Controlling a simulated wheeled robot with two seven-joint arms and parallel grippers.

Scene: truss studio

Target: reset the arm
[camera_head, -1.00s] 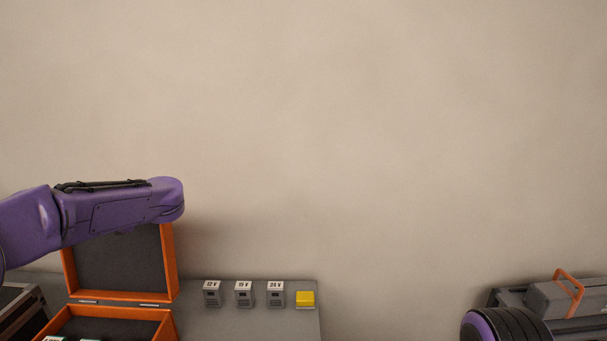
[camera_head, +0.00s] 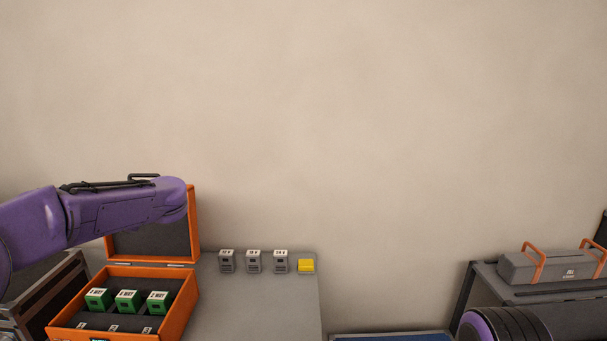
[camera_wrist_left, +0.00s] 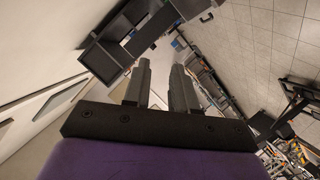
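My left arm (camera_head: 110,215) is raised at the left of the head view, in front of the open lid of the orange case. Its gripper is hidden in the head view. In the left wrist view the left gripper (camera_wrist_left: 161,84) has its two grey fingers apart, with nothing between them. My right arm (camera_head: 530,324) shows only in part at the lower right of the head view. Its gripper is out of view.
An open orange case (camera_head: 181,310) holds three green blocks (camera_head: 128,302). A grey case with orange handles (camera_head: 552,268) sits at the right.

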